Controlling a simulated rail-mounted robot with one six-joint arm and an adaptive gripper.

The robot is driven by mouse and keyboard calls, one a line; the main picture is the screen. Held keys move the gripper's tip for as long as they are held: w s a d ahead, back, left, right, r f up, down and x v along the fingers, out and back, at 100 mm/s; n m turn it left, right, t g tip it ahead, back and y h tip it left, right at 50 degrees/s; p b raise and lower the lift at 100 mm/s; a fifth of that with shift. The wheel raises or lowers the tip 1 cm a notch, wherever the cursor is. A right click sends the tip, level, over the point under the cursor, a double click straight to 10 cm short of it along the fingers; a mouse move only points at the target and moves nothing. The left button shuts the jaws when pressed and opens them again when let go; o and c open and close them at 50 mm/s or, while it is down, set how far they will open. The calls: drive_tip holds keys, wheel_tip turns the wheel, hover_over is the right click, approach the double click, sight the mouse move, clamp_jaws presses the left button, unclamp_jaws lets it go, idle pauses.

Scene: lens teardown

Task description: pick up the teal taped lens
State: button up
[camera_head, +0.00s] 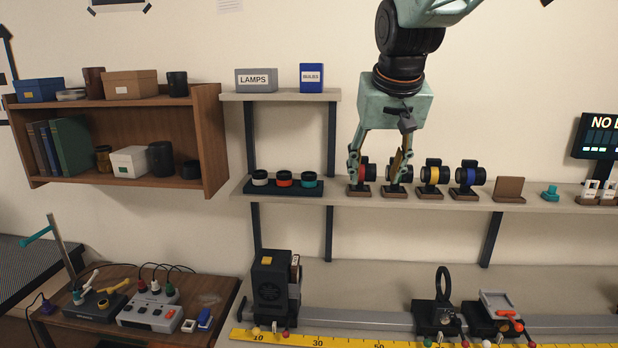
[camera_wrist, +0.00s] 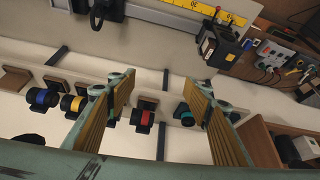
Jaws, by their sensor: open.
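The teal taped lens (camera_head: 309,180) is a short dark cylinder with a teal band. It stands at the right end of a dark tray (camera_head: 290,191) on the lower wall shelf, beside a red-banded and a white-banded lens. My gripper (camera_head: 378,168) is open, pointing down, to the right of the tray, its fingers overlapping the red-ringed mounted lens in this view. In the wrist view my fingers (camera_wrist: 160,88) are spread apart. The teal lens (camera_wrist: 185,112) shows there just beside the right finger, partly hidden by it. The other tray lenses are hidden.
Mounted lenses with red (camera_head: 366,172), yellow (camera_head: 432,174) and blue (camera_head: 468,176) rings stand on the same shelf (camera_head: 335,192). Bare shelf lies between tray and mounts. An upper shelf (camera_head: 281,96) with boxes overhangs the tray area. A wooden cabinet (camera_head: 212,140) stands left.

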drive_tip(key=w+a+p, duration=0.2)
drive_tip(key=w+a, duration=0.2)
drive_tip(key=w, duration=0.3)
drive_tip(key=w+a+p, duration=0.2)
drive_tip(key=w+a, duration=0.2)
drive_tip(key=w, duration=0.3)
drive_tip(key=p, duration=0.4)
approach(309, 174)
drive_tip(key=shift+s+d+r+n+t+y, duration=0.2)
drive_tip(key=shift+s+d+r, duration=0.1)
drive_tip(key=shift+s+r, duration=0.25)
drive_tip(key=shift+s+d+r+n+t+y, duration=0.2)
drive_tip(key=shift+s+d+r, duration=0.15)
drive_tip(key=shift+s+r, duration=0.15)
drive_tip(key=shift+f, duration=0.15)
drive_tip(key=shift+p+x, duration=0.4)
drive_tip(key=shift+x, duration=3.75)
drive_tip(key=shift+w, duration=0.1)
drive_tip(key=shift+f, duration=0.1)
drive_tip(key=shift+a+p+x, duration=0.2)
drive_tip(key=shift+p+x, duration=0.3)
drive_tip(key=shift+x, duration=2.05)
drive_tip(key=shift+c, duration=0.4)
